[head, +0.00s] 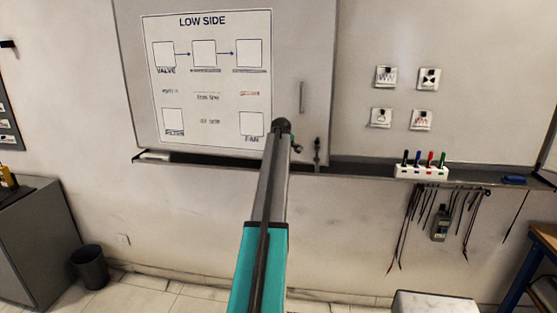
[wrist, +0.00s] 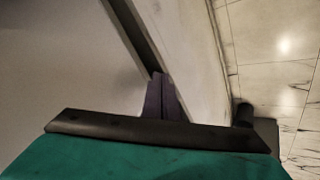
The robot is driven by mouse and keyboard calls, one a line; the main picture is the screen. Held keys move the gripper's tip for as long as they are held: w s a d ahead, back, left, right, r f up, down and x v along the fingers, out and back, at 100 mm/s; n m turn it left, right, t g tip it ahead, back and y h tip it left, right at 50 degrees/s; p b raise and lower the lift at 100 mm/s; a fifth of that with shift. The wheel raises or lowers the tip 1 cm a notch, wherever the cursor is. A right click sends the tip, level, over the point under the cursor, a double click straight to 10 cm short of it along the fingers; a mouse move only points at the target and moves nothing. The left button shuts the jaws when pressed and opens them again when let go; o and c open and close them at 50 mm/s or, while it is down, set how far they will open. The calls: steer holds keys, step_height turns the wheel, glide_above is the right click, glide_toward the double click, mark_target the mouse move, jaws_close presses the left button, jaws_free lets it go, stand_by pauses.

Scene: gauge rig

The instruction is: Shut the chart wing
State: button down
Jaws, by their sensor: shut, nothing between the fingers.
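The chart wing (head: 215,155) is a pale panel at upper left in the head view. It carries a white "LOW SIDE" chart (head: 210,80) and a slim upright handle (head: 302,97) near its right edge. I cannot tell its exact angle to the wall. My arm reaches up to the wing's lower right, and its far end covers part of the panel. My gripper shows in the wrist view (wrist: 162,80), with dark fingers shut and empty. The fingertips are close to a dark strip (wrist: 137,35) beside a pale board. I cannot tell whether they touch it.
A dark ledge (head: 355,174) runs under the boards, with a white marker holder (head: 422,172) and a blue eraser (head: 513,180). Cables and a meter (head: 440,222) hang below. A black bin (head: 90,267) and grey cabinet (head: 35,240) stand left; a blue-framed table (head: 535,255) stands right.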

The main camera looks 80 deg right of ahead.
steer(key=shift+w, duration=0.15)
steer(key=shift+a, duration=0.2)
steer(key=s+a+f+b+v, duration=0.1)
steer(key=s+b+v, duration=0.1)
steer(key=v, duration=1)
steer(key=shift+a+f+b, duration=0.25)
steer(key=shift+f+b, duration=0.05)
steer(key=shift+b, duration=0.55)
